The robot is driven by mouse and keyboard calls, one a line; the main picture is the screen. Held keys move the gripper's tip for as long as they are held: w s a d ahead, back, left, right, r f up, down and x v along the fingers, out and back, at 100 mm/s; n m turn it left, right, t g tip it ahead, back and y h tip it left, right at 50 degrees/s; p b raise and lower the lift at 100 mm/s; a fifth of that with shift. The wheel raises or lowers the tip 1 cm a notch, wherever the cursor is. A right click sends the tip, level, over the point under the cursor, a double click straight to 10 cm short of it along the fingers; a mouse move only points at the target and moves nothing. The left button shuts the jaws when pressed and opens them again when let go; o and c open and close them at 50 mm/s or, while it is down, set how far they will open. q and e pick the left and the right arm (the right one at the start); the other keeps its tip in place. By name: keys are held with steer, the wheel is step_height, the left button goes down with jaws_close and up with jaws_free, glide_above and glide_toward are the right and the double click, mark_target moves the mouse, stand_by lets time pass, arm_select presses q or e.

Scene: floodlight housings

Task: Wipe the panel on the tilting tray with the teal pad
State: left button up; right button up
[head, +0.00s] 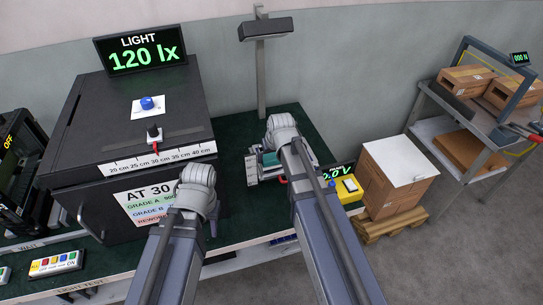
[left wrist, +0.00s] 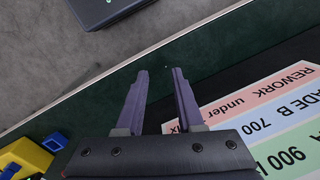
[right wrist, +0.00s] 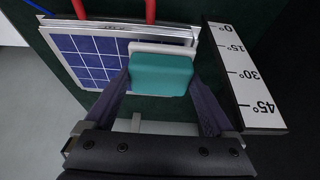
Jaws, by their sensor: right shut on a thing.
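The teal pad (right wrist: 162,76) with its pale grey backing is between the fingers of my right gripper (right wrist: 162,90), which is shut on it. It also shows small in the head view (head: 269,158). The blue gridded panel (right wrist: 85,55) lies in a silver frame on the tilting tray, left of the pad in the right wrist view. The pad overlaps the panel's right part; I cannot tell whether it touches. My left gripper (left wrist: 159,88) is open and empty above the bench's edge; its fingers are hidden behind my arm in the head view.
An angle scale (right wrist: 246,75) stands right of the panel, and two red prongs reach its far edge. A black light box (head: 130,130) fills the bench's left side. A lamp post (head: 262,75) stands behind the tray. A yellow button box (head: 348,188) is to its right.

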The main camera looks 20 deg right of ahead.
steer(key=shift+r+p, duration=1.55)
steer(key=shift+r, duration=0.4)
step_height(320, 180, up, 3)
steer(key=p, duration=0.3)
steer(key=shift+r, duration=0.1)
steer(key=shift+f+b, duration=0.55)
steer(key=shift+f, duration=0.15)
steer(key=shift+f, duration=0.1)
